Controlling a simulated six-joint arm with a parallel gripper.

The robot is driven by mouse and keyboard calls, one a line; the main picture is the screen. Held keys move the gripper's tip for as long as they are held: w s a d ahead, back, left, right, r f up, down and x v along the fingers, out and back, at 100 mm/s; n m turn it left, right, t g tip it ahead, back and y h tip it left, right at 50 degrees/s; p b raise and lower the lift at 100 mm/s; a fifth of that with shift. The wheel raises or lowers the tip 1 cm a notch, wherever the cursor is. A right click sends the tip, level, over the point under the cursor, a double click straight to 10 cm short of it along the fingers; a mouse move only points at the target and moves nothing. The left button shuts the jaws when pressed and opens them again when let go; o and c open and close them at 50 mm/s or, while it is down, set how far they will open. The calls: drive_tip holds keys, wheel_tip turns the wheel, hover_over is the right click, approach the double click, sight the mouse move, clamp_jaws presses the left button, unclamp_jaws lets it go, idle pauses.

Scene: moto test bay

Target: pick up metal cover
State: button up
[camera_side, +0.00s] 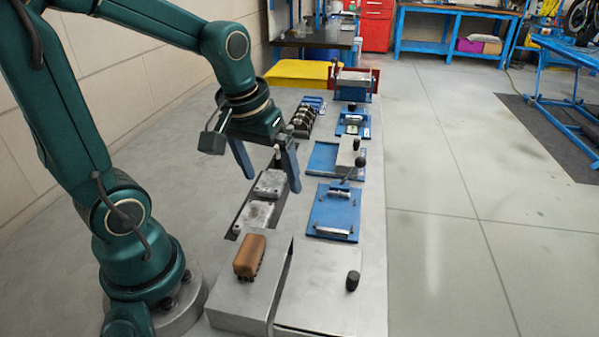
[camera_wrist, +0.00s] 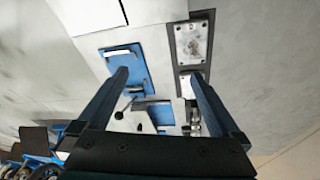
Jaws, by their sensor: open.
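Two grey metal covers lie in a dark recessed tray (camera_side: 236,232) on the bench: a farther metal cover (camera_side: 270,182) and a nearer metal cover (camera_side: 256,214). My gripper (camera_side: 272,184) is open and empty, fingers pointing down. In the side view its fingertips overlap the farther cover, but the height gap is unclear. In the wrist view one metal cover (camera_wrist: 191,43) shows flat, with small holes near its corners, beyond the right fingertip. There my gripper (camera_wrist: 160,74) has its fingers wide apart with nothing between them.
A blue fixture plate (camera_side: 335,212) with clamps and another blue fixture (camera_side: 322,158) stand right of the tray. A brown block (camera_side: 250,255) sits on a grey box in front. A black knob (camera_side: 352,281) stands at front right. A yellow box (camera_side: 296,74) is behind.

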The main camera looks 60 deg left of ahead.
sight(254, 215)
drive_tip(key=a+f+n+g, duration=0.1)
drive_tip(key=f, duration=0.1)
drive_tip(key=a+f+n, duration=0.1)
drive_tip(key=a+f, duration=0.1)
drive_tip(key=s+a+f+n+g, duration=0.1)
drive_tip(key=a, duration=0.1)
drive_tip(key=shift+f+g+h, duration=0.3)
drive_tip(key=shift+f, duration=0.1)
drive_tip(key=shift+s+a+f, duration=0.1)
drive_tip(key=shift+s+f, duration=0.05)
drive_tip(key=shift+f, duration=2.65)
drive_tip(key=shift+c, duration=0.3)
drive_tip(key=c, duration=1.4)
drive_tip(key=shift+r, duration=0.15)
